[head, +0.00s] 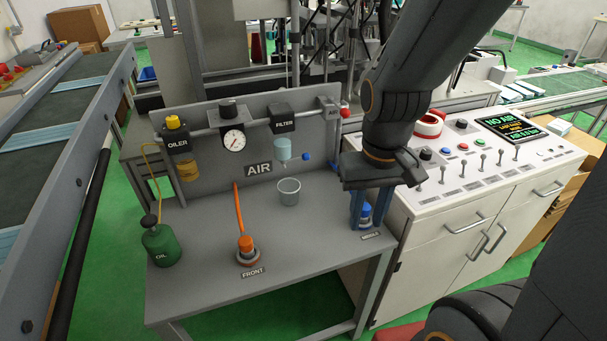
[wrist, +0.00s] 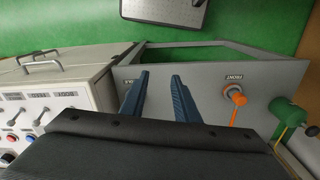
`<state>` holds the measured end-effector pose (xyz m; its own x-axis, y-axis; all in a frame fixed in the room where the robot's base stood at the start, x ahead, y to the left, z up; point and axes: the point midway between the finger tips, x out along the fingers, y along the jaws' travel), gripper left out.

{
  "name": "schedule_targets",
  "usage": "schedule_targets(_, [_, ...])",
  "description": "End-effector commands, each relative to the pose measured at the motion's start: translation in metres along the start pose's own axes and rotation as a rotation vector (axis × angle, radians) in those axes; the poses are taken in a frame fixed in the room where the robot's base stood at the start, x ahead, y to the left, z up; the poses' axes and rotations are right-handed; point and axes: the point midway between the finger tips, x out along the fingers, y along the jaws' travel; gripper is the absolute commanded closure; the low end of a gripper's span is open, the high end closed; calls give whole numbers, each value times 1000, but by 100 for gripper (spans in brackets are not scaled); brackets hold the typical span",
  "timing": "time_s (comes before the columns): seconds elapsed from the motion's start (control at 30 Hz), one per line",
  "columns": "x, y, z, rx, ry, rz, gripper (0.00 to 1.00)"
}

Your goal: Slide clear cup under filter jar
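The clear cup (head: 289,192) stands upright and looks empty on the grey bench, below and slightly right of the filter jar (head: 282,149) in the head view. I cannot tell whether it is directly under the jar. The jar, holding pale blue liquid, hangs under the black FILTER block (head: 283,123) on the back panel. My gripper (head: 363,222) points down at the bench's right end, apart from the cup. Its blue fingers are spread in the wrist view (wrist: 156,98). A blue-topped fitting (head: 365,210) shows between them in the head view. Cup and jar are not visible in the wrist view.
A blue drain knob (head: 306,156) sticks out right of the jar. The orange hose and FRONT fitting (head: 246,245) stand left of the cup, with a green oil can (head: 160,242) further left. A white control cabinet (head: 480,190) adjoins the right side. Bench space between cup and gripper is clear.

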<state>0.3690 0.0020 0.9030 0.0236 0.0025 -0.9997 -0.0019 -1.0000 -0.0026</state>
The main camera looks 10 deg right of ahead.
Motion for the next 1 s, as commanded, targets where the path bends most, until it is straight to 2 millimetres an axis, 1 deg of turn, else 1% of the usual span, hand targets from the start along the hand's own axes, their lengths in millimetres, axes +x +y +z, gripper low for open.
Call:
schedule_targets(0.07, [0, -1, -2, 0, 2, -1, 72])
schedule_targets(0.17, [0, -6, -14, 0, 16, -9, 72])
schedule_targets(0.27, [1, -15, -39, 4, 47, -25, 72])
schedule_targets(0.37, [6, -30, -74, 8, 93, -43, 72])
schedule_targets(0.4, [9, -36, -90, 11, 116, -50, 72])
schedule_targets(0.47, [15, -47, -112, 16, 148, -58, 72])
schedule_targets(0.5, [20, -53, -126, 22, 170, -63, 72])
schedule_targets(0.6, [34, -68, -159, 33, 225, -68, 72])
schedule_targets(0.7, [50, -81, -186, 46, 274, -67, 72])
schedule_targets(0.83, [68, -92, -210, 59, 325, -60, 72])
schedule_targets(0.9, [75, -96, -218, 66, 345, -56, 72])
schedule_targets(1.0, [82, -99, -225, 71, 362, -52, 72])
